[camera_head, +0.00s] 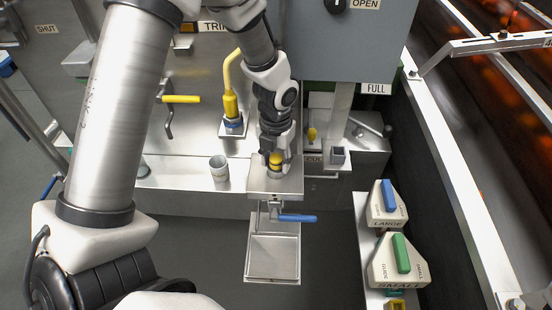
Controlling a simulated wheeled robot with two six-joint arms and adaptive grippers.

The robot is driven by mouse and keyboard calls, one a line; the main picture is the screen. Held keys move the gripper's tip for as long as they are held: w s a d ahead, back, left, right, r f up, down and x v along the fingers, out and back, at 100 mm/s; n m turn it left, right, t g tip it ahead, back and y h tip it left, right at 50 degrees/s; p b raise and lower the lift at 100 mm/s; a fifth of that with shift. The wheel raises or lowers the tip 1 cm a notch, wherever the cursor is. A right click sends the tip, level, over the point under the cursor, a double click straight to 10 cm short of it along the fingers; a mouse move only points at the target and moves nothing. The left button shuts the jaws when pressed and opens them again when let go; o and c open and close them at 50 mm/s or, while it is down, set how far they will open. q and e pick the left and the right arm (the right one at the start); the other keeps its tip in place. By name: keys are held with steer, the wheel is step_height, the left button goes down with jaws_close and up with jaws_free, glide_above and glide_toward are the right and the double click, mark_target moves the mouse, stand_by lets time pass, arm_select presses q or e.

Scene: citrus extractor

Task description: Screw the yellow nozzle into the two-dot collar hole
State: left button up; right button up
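The yellow nozzle (275,160) shows as a small yellow piece between the fingertips of my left gripper (276,156). The gripper points down and is closed around it. The nozzle is directly over a round metal collar (274,174) on a steel block (291,184); its lower end seems to meet the collar, but I cannot tell how deep it sits. The fingers hide much of the nozzle and the collar opening. Dot marks on the collar cannot be made out. My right gripper is not in view.
A blue-handled valve (297,218) and a square steel tray (273,257) are below the block. A grey cup (219,168) and a curved yellow pipe (230,88) are to the left. Guides marked LARGE (386,213) and SMALL (397,268) stand at right.

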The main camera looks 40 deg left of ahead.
mark_target(276, 158)
arm_select(q)
steer(key=n, duration=0.7)
steer(key=c, duration=0.6)
steer(key=shift+m, duration=0.3)
steer(key=shift+c, duration=0.2)
steer(key=o, duration=0.9)
steer(key=shift+o, duration=0.2)
step_height(276, 158, up, 12)
